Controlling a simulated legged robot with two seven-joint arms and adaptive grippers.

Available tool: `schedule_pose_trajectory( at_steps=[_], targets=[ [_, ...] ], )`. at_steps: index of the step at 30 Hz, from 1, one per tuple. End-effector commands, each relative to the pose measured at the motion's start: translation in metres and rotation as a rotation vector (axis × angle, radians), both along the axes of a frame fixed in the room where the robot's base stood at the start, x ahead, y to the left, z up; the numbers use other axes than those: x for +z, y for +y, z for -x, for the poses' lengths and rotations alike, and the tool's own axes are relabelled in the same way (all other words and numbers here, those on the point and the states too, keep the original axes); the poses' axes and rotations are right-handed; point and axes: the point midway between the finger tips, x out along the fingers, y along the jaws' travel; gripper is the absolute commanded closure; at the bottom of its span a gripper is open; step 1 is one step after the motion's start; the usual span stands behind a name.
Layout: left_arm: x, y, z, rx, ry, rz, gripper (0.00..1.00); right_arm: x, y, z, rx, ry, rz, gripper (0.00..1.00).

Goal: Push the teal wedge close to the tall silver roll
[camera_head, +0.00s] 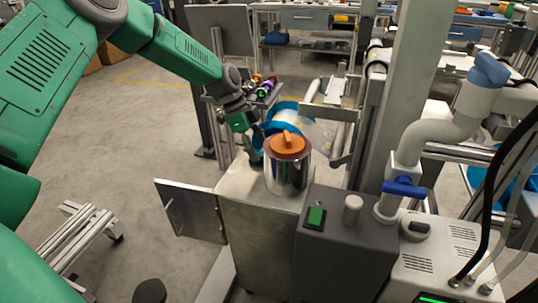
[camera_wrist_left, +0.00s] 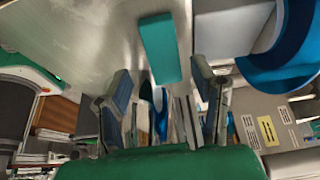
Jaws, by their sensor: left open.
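The teal wedge (camera_wrist_left: 160,48) lies on the metal cabinet top in the left wrist view, just beyond the fingertips and roughly centred between them. I cannot make it out in the head view, where my gripper and the roll crowd that spot. The tall silver roll (camera_head: 286,177), with an orange cap, stands upright on the cabinet top in the head view. My left gripper (camera_head: 254,153) is beside the roll, on its left, pointing down. It also shows in the left wrist view (camera_wrist_left: 165,90), with its fingers apart and nothing held. My right gripper is out of view.
A blue reel (camera_head: 279,117) lies behind the roll and appears at the right of the wrist view (camera_wrist_left: 275,75). A dark control box (camera_head: 335,240) with a green button stands in front. The cabinet top (camera_head: 236,186) is bare left of the roll.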

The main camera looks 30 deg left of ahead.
Motion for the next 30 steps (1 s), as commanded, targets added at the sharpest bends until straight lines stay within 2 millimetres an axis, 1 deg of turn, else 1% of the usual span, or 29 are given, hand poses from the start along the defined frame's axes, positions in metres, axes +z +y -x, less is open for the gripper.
schedule_pose_trajectory(
  at_steps=[1,6,9,12,16,25,26,27,29,30],
  targets=[
    [0.012,0.005,0.0,0.002,-0.004,0.001,0.48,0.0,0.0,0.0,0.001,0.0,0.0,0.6],
    [0.047,0.015,0.003,-0.001,-0.003,-0.005,0.48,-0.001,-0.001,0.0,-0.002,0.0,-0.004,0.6],
    [0.066,0.019,0.004,-0.001,-0.001,-0.011,0.48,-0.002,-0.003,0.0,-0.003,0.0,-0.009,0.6],
    [0.078,0.021,0.005,-0.002,-0.001,-0.014,0.48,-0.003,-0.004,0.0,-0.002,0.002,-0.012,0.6],
    [0.086,0.024,0.006,-0.002,0.002,-0.013,0.48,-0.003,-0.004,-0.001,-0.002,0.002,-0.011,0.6],
    [0.083,0.032,0.006,0.0,0.003,-0.003,0.48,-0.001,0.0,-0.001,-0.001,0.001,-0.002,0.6],
    [0.083,0.032,0.006,0.0,0.003,-0.003,0.59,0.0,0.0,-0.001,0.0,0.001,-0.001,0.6],
    [0.083,0.032,0.006,0.002,0.006,-0.006,0.73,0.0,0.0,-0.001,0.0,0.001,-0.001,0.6],
    [0.084,0.03,0.006,0.018,0.018,-0.017,0.94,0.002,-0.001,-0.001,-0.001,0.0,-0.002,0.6],
    [0.085,0.027,0.006,0.04,0.034,-0.031,1.0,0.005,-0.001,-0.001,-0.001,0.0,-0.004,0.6]
  ],
)
